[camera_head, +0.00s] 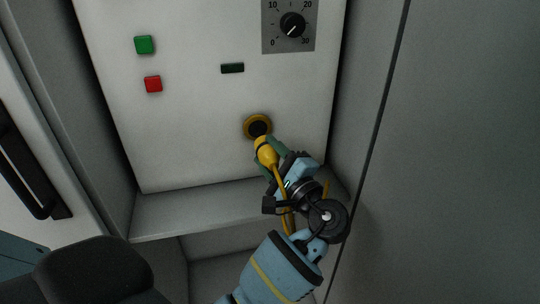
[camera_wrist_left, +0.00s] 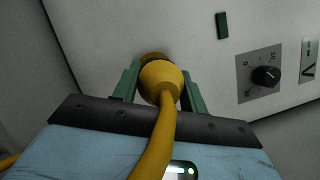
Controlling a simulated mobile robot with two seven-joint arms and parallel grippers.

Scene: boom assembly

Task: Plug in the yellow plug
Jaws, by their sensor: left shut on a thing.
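The yellow plug (camera_head: 265,150) is held between the green fingers of my left gripper (camera_head: 268,152). In the left wrist view the plug (camera_wrist_left: 160,80) points away from me at the panel, with its yellow cable running back toward the camera. The yellow-ringed socket (camera_head: 257,126) with a dark centre is on the white panel, directly in front of the plug. In the left wrist view the plug's body hides most of the socket. The plug's tip is at or very near the socket; I cannot tell whether it is inserted. My right gripper is not in view.
The white panel (camera_head: 200,120) carries a green button (camera_head: 144,45), a red button (camera_head: 153,84), a dark slot (camera_head: 232,68) and a dial (camera_head: 292,25). A grey ledge (camera_head: 170,212) runs below it. A grey side wall (camera_head: 365,110) stands close to the right.

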